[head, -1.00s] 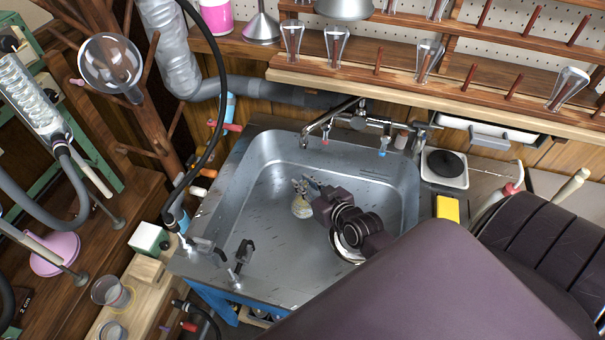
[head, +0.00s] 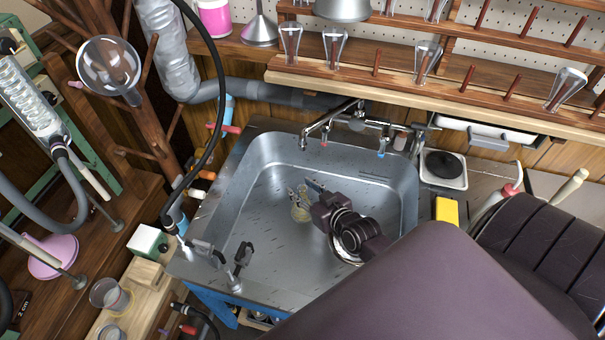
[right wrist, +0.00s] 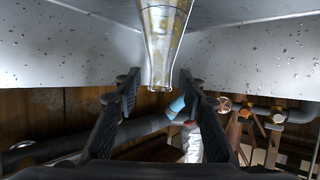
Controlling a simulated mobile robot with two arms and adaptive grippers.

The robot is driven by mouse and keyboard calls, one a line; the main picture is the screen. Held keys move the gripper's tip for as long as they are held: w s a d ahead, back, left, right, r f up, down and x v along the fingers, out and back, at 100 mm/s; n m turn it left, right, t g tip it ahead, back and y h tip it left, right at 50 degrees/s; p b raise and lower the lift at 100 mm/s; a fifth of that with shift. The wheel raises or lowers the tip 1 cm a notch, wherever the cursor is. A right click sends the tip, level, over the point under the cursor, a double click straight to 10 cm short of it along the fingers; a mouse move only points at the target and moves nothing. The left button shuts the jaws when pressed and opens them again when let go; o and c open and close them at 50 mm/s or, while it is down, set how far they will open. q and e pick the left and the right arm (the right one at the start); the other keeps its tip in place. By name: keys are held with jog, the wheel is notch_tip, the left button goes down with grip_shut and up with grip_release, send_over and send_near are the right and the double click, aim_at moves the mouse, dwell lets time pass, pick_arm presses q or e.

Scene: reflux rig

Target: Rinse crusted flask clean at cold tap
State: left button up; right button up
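The crusted flask (head: 300,212) is in the sink (head: 262,262), with a yellowish crust on its body. In the right wrist view its neck (right wrist: 161,48) has brown-yellow stains, and its mouth is between my fingertips. My right gripper (head: 309,189) is at the flask, low in the sink. Its fingers (right wrist: 157,80) are spread apart, with gaps beside the neck. The tap (head: 345,112) is on the back wall above the sink, with a red-marked part and a blue-marked part (head: 381,154). I cannot tell whether water runs. My left gripper is out of view.
A wooden drying rack (head: 455,85) with glassware and pegs is above the sink. A hot plate (head: 444,168) and a yellow block (head: 446,209) are right of it. A black hose (head: 219,105) hangs at the left. The sink floor left of the flask is clear.

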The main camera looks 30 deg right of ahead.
jog(key=shift+s, duration=0.1)
jog(key=v, duration=1.2)
